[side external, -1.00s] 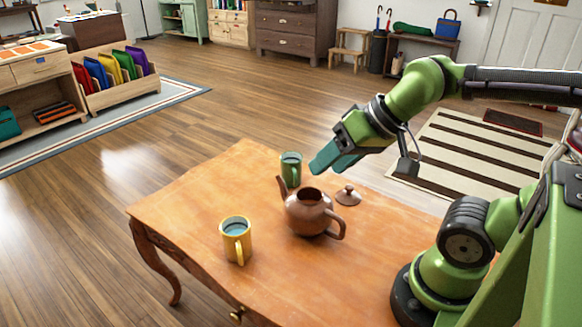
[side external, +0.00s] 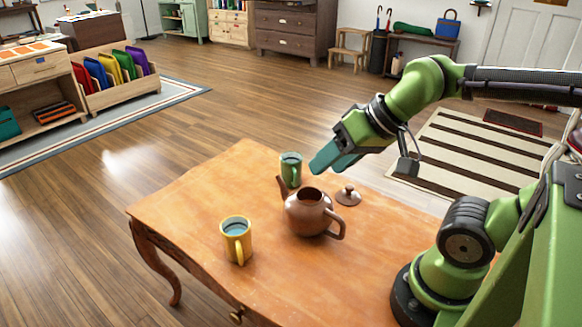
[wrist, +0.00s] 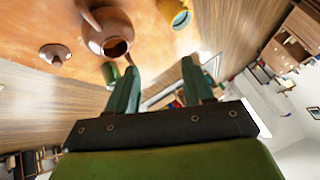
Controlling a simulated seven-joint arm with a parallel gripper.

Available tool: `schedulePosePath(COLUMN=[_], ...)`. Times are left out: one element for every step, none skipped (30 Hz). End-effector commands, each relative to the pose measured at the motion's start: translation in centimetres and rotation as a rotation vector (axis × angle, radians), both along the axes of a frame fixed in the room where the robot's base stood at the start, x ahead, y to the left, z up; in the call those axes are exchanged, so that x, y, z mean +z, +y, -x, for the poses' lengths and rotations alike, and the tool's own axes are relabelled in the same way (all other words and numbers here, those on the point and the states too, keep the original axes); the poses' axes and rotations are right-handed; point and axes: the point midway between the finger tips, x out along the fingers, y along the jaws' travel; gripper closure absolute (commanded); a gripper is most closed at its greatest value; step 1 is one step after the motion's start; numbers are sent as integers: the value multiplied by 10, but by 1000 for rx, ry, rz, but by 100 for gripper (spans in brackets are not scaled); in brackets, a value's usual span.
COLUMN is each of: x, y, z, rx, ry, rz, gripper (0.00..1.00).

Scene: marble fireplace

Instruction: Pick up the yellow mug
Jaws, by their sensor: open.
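The yellow mug (side external: 236,240) stands upright near the front left of the wooden table, with bluish content inside and its handle toward the side camera. In the wrist view the yellow mug (wrist: 178,14) is at the top, partly cut off. My gripper (side external: 318,168) hangs in the air above the far side of the table, well away from the yellow mug. In the wrist view my gripper (wrist: 165,78) has its two teal fingers apart with nothing between them.
A brown teapot (side external: 308,212) stands in the middle of the table (side external: 185,205), right of the yellow mug. Its lid (side external: 348,195) lies to its right. A green mug (side external: 291,169) stands behind the teapot, close to my gripper. The table's left part is clear.

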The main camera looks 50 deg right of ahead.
Motion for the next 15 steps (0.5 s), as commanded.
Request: schedulePosePath(x=[0, 0, 0, 0, 0, 0, 0, 0, 0, 0, 0, 0, 0, -1, -5], y=[0, 0, 0, 0, 0, 0, 0, 0, 0, 0, 0, 1, 2, 5, 11], z=[0, 0, 0, 0, 0, 0, 0, 0, 0, 0, 0, 0, 0, 0, 0], rx=[0, 0, 0, 0, 0, 0, 0, 0, 0, 0, 0, 2, 9, 21, 44], ry=[0, 0, 0, 0, 0, 0, 0, 0, 0, 0, 0, 0, 0, 5, 23], rz=[0, 0, 0, 0, 0, 0, 0, 0, 0, 0, 0, 0, 0, 0, 1], gripper=[45, 41, 35, 30, 30, 30, 30, 30, 30, 30, 30, 30, 30, 30, 30])
